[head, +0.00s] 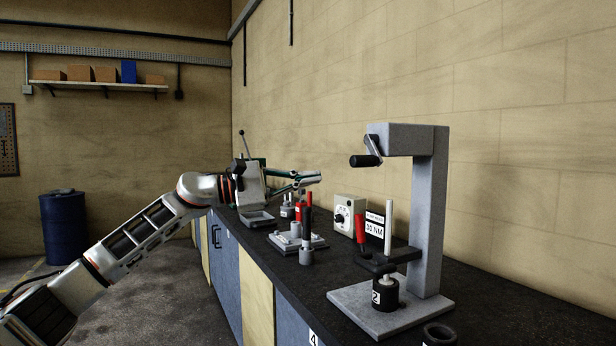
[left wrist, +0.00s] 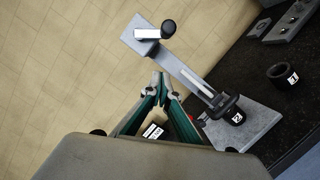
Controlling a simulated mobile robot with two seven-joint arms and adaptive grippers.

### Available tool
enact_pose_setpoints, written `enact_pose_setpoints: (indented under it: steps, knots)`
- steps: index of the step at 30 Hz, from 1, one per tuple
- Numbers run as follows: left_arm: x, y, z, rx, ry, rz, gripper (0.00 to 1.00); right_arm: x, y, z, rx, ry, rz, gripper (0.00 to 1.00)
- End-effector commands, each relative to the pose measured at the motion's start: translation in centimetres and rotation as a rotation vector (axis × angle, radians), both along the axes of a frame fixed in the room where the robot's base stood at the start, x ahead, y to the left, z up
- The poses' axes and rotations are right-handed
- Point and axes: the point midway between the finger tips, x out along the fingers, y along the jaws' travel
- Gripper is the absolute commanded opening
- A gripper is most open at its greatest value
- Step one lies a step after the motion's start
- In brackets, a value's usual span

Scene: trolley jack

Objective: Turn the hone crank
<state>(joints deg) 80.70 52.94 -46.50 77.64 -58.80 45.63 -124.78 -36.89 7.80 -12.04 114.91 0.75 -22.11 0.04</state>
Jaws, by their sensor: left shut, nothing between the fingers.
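The hone crank (head: 372,146) is a short metal arm with a black handle (head: 366,161) at the upper front of a grey stand (head: 430,215) on the bench. In the left wrist view the crank (left wrist: 147,33) and its black handle (left wrist: 168,28) show above the fingers. My left gripper (head: 316,177) is shut and empty, left of the crank and a little lower than the handle. A gap lies between them. In the left wrist view its fingertips (left wrist: 161,77) are together and apart from the crank. My right gripper is not in view.
A black cylinder marked 2 (head: 385,294) sits on the stand's base. A beige dial box (head: 349,215), a 30 NM sign (head: 375,228) and red-handled tools (head: 361,229) stand on the dark bench nearby. The air between gripper and crank looks clear.

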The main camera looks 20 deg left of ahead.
Motion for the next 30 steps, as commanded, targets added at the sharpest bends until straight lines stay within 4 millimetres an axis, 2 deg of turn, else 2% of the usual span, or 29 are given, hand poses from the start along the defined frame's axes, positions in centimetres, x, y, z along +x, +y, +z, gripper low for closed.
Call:
enact_pose_setpoints:
  steps: [4,11,18,30]
  knots:
    - [1.8,-2.4,0.7,-0.002,-0.002,-0.003,0.00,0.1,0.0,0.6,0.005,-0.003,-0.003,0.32]
    - [4.2,-5.3,1.0,-0.001,-0.001,-0.001,0.00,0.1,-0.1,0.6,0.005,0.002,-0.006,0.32]
    - [2.3,-7.1,2.4,0.002,-0.004,0.000,0.00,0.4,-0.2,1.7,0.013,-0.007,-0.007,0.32]
    - [1.9,-7.8,2.5,-0.001,0.001,0.000,0.00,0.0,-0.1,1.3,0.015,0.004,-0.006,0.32]
